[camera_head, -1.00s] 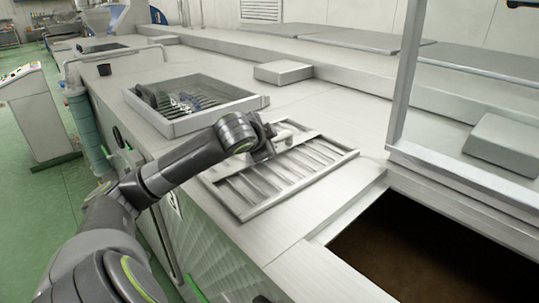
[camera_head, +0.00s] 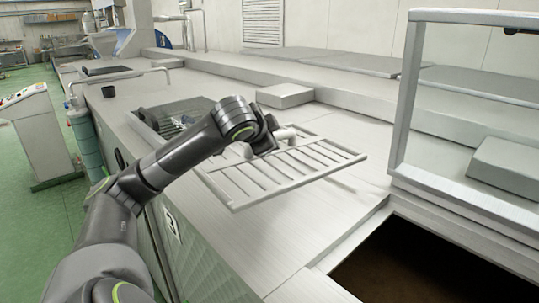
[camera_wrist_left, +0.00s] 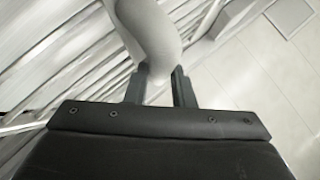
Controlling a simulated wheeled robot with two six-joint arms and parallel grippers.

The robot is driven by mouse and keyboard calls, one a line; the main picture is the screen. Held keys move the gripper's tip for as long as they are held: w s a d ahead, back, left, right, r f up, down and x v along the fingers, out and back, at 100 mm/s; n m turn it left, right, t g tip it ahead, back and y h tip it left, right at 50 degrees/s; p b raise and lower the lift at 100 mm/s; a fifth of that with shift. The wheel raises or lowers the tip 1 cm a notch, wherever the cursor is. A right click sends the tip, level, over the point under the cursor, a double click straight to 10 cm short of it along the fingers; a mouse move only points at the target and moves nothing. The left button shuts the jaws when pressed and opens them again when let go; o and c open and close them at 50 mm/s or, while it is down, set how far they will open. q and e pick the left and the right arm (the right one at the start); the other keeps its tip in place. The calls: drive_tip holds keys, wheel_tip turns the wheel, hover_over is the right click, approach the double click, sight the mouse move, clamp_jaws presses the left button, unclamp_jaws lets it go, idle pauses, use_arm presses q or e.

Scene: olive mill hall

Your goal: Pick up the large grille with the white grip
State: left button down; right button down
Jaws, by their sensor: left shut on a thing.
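The large grille (camera_head: 290,172) is a flat metal frame with several slanted bars and a white grip (camera_head: 285,133) on its far side. My left gripper (camera_head: 272,146) is shut on the white grip. The grille hangs a little above the pale metal counter, with a shadow below its right side. In the left wrist view, the two dark fingers (camera_wrist_left: 160,88) stand on either side of the pale, rounded grip (camera_wrist_left: 150,35), with the blurred bars behind. My left arm hides part of the grille's far left corner. My right gripper is not in view.
A grey tray (camera_head: 137,124) with dark utensils stands behind my left arm. A flat grey block (camera_head: 285,95) lies further back. At the right are a dark open pit (camera_head: 440,262) and an upright metal frame (camera_head: 399,100). The counter (camera_head: 300,232) before the grille is clear.

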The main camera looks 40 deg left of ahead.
use_arm(q)
wheel_tip(320, 180, up, 10)
drive_tip(key=shift+f, duration=0.15)
idle(0.3)
